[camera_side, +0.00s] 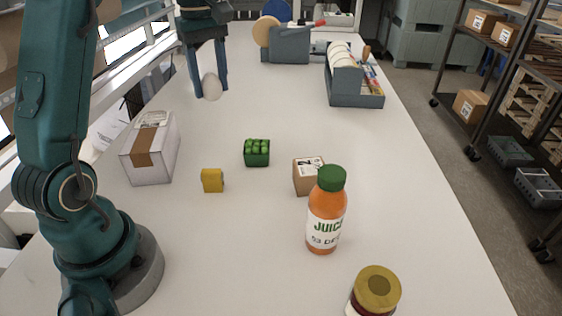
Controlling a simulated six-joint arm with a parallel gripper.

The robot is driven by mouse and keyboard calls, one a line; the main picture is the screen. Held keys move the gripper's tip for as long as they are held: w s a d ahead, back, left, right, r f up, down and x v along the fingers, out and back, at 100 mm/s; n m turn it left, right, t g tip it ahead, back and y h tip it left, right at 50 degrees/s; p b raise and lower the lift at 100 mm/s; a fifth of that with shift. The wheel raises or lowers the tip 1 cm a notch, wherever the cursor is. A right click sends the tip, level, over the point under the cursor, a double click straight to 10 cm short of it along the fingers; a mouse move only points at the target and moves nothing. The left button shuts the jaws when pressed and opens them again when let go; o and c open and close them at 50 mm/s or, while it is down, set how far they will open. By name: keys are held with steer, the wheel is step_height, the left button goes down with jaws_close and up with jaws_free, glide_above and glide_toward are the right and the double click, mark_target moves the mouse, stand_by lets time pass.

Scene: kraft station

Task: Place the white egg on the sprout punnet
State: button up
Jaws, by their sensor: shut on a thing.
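The white egg (212,86) is held up in the air at the upper left of the side view. My gripper (211,84) points down with its fingers on either side of the egg and is shut on it. The sprout punnet (257,153), a small green box with rounded green tops, stands on the white table near the middle. The egg is apart from the punnet, farther back and to its left in the picture.
Near the punnet stand a yellow block (212,180), a small cardboard box (307,176) and a taped white carton (152,149). A juice bottle (326,211) and a gold-lidded jar (376,291) are in front. A grey rack (356,99) stands behind. The table between rack and punnet is clear.

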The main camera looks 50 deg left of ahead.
steer(key=s+a+n, duration=0.1)
steer(key=a, duration=0.2)
glide_above(257, 145)
step_height(257, 145, down, 8)
steer(key=shift+s+a+r, duration=0.1)
steer(key=shift+a+r, duration=0.05)
steer(key=shift+r, duration=0.1)
steer(key=shift+f, duration=2.05)
steer(key=shift+f, duration=0.1)
steer(key=o, duration=1)
